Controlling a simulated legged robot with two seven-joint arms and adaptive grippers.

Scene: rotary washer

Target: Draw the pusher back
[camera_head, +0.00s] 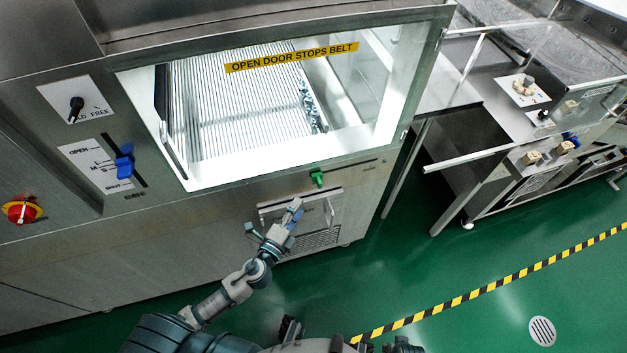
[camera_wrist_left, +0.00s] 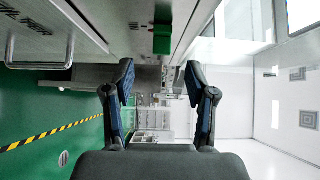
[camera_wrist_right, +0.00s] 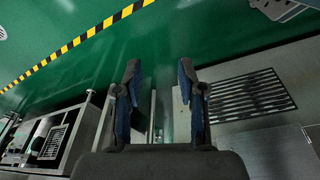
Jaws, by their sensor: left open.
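A green handle (camera_head: 317,177), apparently the pusher, sits in a slot on the ledge below the machine's window. It also shows in the left wrist view (camera_wrist_left: 162,40), ahead of and between the fingertips at the top. My left gripper (camera_head: 273,217) is open and empty, below and left of the green handle and apart from it. Its two spread fingers (camera_wrist_left: 160,70) show in the left wrist view. My right gripper (camera_wrist_right: 160,72) is open and empty in the right wrist view, facing the green floor and a grey vented panel.
The machine's window (camera_head: 280,100) is framed in steel. A panel with a bar handle (camera_head: 328,210) lies below the ledge. A blue lever (camera_head: 124,163) and red knob (camera_head: 21,212) are at left. A steel bench (camera_head: 500,120) stands at right. The floor (camera_head: 420,265) between is clear.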

